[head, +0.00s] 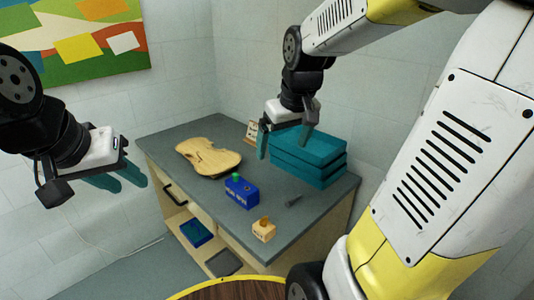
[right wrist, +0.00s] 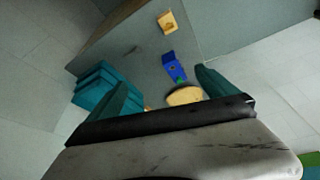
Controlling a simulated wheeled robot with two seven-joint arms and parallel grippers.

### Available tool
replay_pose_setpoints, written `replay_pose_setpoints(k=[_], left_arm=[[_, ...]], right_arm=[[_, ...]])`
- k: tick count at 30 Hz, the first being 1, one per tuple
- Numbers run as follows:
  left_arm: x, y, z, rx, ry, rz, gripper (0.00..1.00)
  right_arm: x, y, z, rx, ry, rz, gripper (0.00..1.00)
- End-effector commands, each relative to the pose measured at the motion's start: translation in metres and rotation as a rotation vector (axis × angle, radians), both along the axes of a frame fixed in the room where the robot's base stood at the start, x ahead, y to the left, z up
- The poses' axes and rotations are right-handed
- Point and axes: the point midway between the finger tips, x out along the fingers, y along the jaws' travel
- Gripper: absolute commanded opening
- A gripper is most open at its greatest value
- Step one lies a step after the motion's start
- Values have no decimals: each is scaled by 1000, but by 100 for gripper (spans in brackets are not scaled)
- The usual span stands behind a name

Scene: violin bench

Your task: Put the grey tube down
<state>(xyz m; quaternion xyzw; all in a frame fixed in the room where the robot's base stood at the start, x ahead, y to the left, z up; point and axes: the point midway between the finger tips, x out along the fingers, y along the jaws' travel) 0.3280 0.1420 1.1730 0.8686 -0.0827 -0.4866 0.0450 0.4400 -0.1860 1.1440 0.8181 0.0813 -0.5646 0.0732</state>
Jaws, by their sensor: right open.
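The small dark grey tube (head: 294,201) lies on the grey bench top (head: 222,212), right of the blue block and in front of the teal stack. It also shows as a small dark mark in the right wrist view (right wrist: 132,49). My right gripper (head: 284,150) is open and empty, raised above the back of the bench beside the teal stack, apart from the tube. Its two teal fingers also show spread in the right wrist view (right wrist: 160,88). My left gripper (head: 130,185) is open and empty, left of the bench.
A wooden violin plate (head: 208,157) lies at the back left of the bench. A blue block (head: 241,192) with a green knob and a small wooden block (head: 264,230) stand towards the front. Teal cases (head: 308,158) are stacked at the right. A round wooden surface (head: 235,290) is below.

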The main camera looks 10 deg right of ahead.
Motion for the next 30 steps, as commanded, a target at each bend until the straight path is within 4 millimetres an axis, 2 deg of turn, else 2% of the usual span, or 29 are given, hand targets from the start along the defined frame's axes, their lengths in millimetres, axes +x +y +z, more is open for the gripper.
replay_pose_setpoints(k=[1,6,9,12,17,30], left_arm=[[0,0,0,0,0,0,36],[0,0,0,0,0,0,36],[0,0,0,0,0,0,36],[0,0,0,0,0,0,36],[0,0,0,0,0,0,36],[0,0,0,0,0,0,36]], right_arm=[[-19,7,11,26,-35,-18,97],[-71,28,27,123,-111,-80,97],[-93,37,29,169,-141,-104,97],[-106,42,29,200,-158,-120,97],[-112,44,29,217,-166,-129,97],[-112,44,29,216,-166,-128,97]])
